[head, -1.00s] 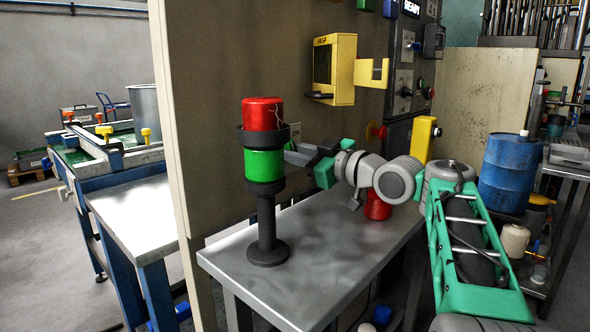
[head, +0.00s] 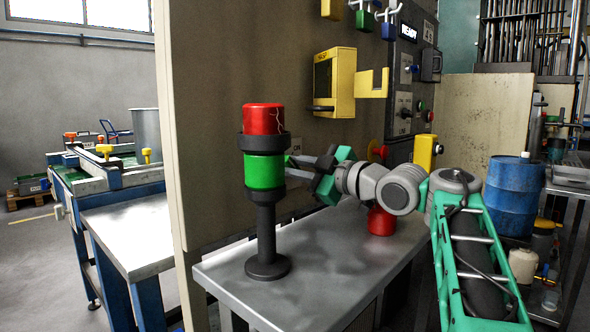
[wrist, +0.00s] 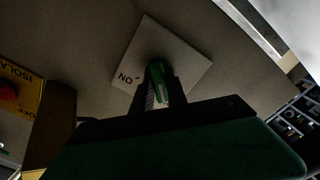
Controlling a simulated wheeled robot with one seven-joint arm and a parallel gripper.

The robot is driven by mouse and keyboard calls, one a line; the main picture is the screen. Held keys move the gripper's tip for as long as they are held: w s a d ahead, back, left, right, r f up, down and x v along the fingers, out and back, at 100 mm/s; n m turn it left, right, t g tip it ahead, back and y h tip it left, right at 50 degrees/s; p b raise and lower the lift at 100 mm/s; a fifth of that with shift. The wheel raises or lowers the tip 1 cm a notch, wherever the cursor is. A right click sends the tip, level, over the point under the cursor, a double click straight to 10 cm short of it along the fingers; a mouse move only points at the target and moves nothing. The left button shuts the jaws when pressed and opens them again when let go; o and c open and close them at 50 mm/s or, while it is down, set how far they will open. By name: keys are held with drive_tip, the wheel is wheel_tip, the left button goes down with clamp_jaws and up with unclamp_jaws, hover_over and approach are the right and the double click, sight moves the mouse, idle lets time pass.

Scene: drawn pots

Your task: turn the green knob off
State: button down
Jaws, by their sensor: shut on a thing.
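The green knob (wrist: 158,85) shows in the wrist view, on a pale square plate (wrist: 194,62) marked ON. My gripper (wrist: 156,92) has its dark fingers on both sides of the knob and is shut on it. In the head view my gripper (head: 294,161) reaches left to the beige wall panel, just right of the stack light. The plate (head: 296,145) is partly visible there with its ON mark. The knob is mostly hidden there behind the stack light and fingers. The knob's exact angle is hard to read in the dark wrist view.
A red and green stack light (head: 265,220) stands on the metal table (head: 330,275), close to my gripper. A yellow box (head: 333,82) and a yellow bracket (head: 372,84) are on the panel above. A red object (head: 381,222) stands under my arm. A blue drum (head: 513,195) is at right.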

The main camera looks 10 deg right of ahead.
drive_tip(key=c, duration=1.3)
unclamp_jaws()
drive_tip(key=p+v, duration=0.1)
drive_tip(key=v, duration=0.7)
drive_tip(key=shift+w, duration=0.1)
drive_tip(key=shift+f, duration=0.1)
